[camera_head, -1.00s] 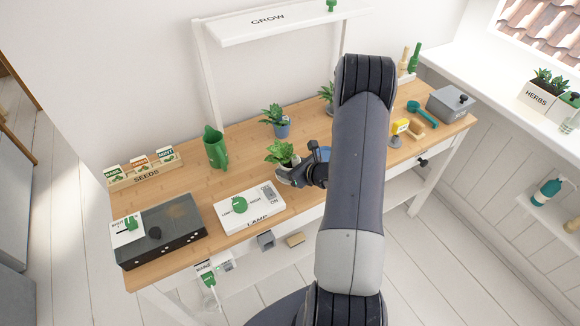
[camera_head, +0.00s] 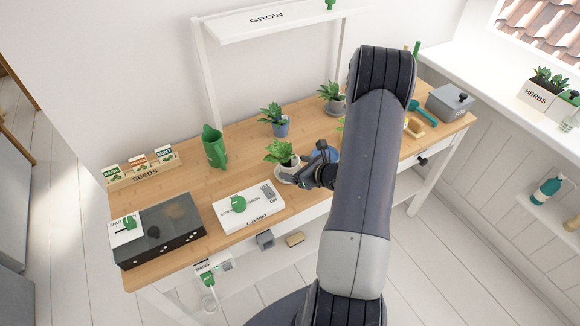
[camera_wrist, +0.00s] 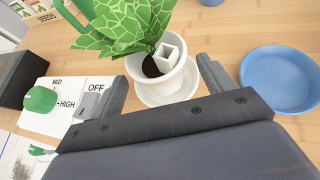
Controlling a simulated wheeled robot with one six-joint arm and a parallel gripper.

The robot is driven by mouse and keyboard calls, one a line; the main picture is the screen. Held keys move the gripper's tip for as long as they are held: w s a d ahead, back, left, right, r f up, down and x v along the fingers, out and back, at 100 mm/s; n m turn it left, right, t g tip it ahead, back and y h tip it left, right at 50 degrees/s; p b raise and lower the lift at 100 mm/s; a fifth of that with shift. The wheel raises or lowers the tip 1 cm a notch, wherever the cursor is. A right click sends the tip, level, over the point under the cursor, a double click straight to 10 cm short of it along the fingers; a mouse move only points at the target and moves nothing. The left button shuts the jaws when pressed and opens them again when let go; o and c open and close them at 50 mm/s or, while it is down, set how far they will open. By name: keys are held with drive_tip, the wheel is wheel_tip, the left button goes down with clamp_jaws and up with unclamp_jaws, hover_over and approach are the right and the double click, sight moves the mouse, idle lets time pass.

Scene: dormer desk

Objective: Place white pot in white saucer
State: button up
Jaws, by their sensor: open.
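The white pot (camera_wrist: 185,78) with a leafy green plant stands upright in the white saucer (camera_wrist: 150,98) on the wooden desk. In the head view the white pot (camera_head: 291,162) and the white saucer (camera_head: 284,179) are at the front middle of the desk, left of my gripper (camera_head: 308,172). In the wrist view my gripper (camera_wrist: 162,72) is open, with one finger on each side of the pot and gaps between. A square white post stands at the pot's near rim. The leaves hide the pot's far side.
A blue saucer (camera_wrist: 280,80) lies right of the white one. The lamp box (camera_head: 259,215) with a green knob lies to the left. A plant in a blue pot (camera_head: 281,130) and a green watering can (camera_head: 214,150) stand behind.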

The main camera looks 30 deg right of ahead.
drive_tip(key=v, duration=0.8)
drive_tip(key=shift+s+b, duration=0.15)
drive_tip(key=shift+b, duration=0.15)
